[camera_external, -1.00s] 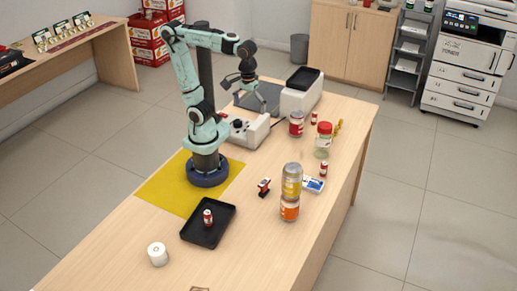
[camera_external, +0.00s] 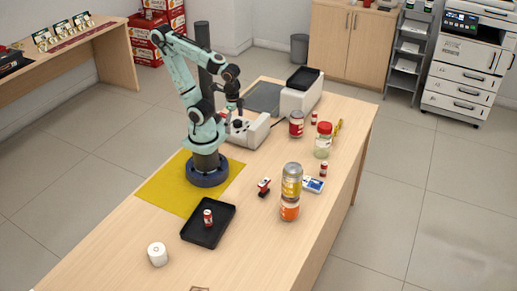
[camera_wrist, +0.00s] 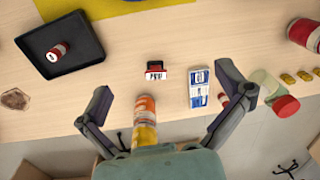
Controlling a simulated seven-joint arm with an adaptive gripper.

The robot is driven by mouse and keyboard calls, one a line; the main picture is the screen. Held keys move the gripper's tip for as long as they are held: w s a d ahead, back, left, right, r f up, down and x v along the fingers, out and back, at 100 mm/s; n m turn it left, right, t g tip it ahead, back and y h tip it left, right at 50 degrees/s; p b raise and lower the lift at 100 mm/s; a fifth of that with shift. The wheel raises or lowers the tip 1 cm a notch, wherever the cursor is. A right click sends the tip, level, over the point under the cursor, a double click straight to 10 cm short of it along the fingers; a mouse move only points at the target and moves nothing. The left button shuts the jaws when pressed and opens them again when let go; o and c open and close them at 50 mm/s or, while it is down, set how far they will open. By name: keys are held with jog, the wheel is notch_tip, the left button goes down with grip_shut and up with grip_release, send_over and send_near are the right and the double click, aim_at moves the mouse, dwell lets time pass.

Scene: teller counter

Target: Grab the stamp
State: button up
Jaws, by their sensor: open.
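The stamp looks to be the small red and black block with a pale label (camera_external: 264,187). It stands on the wooden counter in front of my arm's base, left of the stacked cans. In the wrist view the stamp (camera_wrist: 156,73) lies near the middle, between the lines of my two fingers. My gripper (camera_wrist: 164,80) is open and empty, its fingers spread wide. In the external view my gripper (camera_external: 235,104) hangs above the white and grey machine, well apart from the stamp.
A blue and white pack (camera_external: 313,185) and stacked cans (camera_external: 290,190) stand right of the stamp. A white roll (camera_external: 157,254) stands near the front. A red-lidded jar (camera_external: 323,140) and red can (camera_external: 296,124) stand farther back.

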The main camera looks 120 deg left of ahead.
jog(key=c, duration=0.9)
